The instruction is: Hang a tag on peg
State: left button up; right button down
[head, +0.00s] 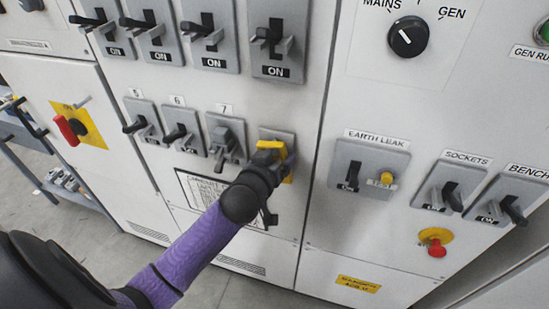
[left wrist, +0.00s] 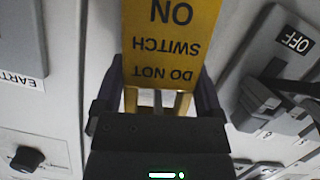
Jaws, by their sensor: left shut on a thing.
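A yellow tag (head: 272,147) with black lettering is in front of the last switch plate (head: 285,135) in the lower row, right of switch 7. In the left wrist view the tag (left wrist: 168,45) reads "DO NOT SWITCH ON", upside down. My left gripper (head: 266,167) is shut on the tag, with a finger at each side of it in the left wrist view (left wrist: 160,92). The tag and gripper hide most of that plate. I cannot make out the peg or tell whether the tag touches it. My right gripper is not in view.
Switch 7 (head: 225,138) is close on the left, and a switch labelled OFF (left wrist: 275,100) is beside the tag in the left wrist view. The earth leak switch (head: 350,177) is to the right. A red-handled switch (head: 68,130) is at far left.

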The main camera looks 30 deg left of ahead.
pick_arm(q)
jog(key=o, duration=1)
jog(key=p+v, duration=0.2)
jog(key=v, duration=0.8)
jog(key=s+d+f+m+g+h+b, duration=0.1)
jog(key=s+f+m+g+b, duration=0.2)
jog(key=f, duration=1.1)
jog(key=s+d+f+g+b, duration=0.1)
jog(key=s+f+g+b, duration=0.3)
jog(key=f, duration=1)
jog(key=s+d+f+m+g, duration=0.1)
jog(key=s+f+g, duration=0.1)
jog(key=s+f, duration=0.4)
jog(key=s+f+m+g+h+b, duration=0.1)
jog(key=s+f, duration=0.4)
jog(key=s, duration=0.5)
jog(key=s+d+f+m+g, duration=0.1)
jog(key=s+f+m+g, duration=0.1)
jog(key=s+f, duration=0.4)
jog(key=shift+s+d+f+g+b, duration=0.15)
jog(key=shift+s+g, duration=0.3)
jog(key=shift+s, duration=0.1)
jog(key=shift+s+d+f+g+b, duration=0.15)
jog(key=shift+s+f+g, duration=0.05)
jog(key=shift+s+g, duration=0.3)
